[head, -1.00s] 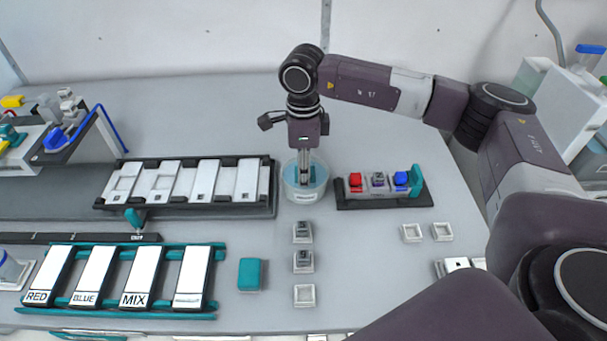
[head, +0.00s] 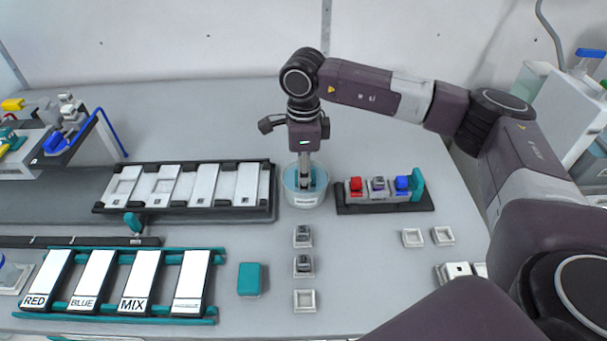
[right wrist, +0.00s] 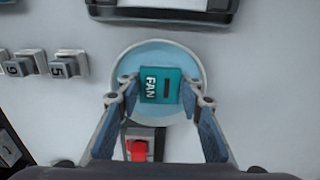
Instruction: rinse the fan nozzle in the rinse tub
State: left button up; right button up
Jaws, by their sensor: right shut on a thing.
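The fan nozzle (right wrist: 161,86) is a teal block with FAN in white letters in the right wrist view. My right gripper (right wrist: 159,92) is shut on it, a finger on each side. The rinse tub (right wrist: 195,58) is a round, pale tub with light blue inside, directly behind the nozzle in that view. In the head view the tub (head: 303,199) stands at mid-table, and my right gripper (head: 305,178) points straight down into its opening. The fingers hide most of the nozzle there, so its exact depth is unclear. My left gripper is not in view.
A dark rack with red, grey and blue blocks (head: 402,184) stands close right of the tub. A tray of white panels (head: 204,184) is close on the left. Small square holders (head: 304,300) and a teal block (head: 249,279) lie in front. The table behind is clear.

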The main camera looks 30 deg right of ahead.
jog(key=shift+s, duration=0.1)
dwell(0.4)
jog(key=shift+a+r+p, duration=0.1)
jog(key=shift+r+p, duration=2.3)
jog(key=shift+r, duration=2.15)
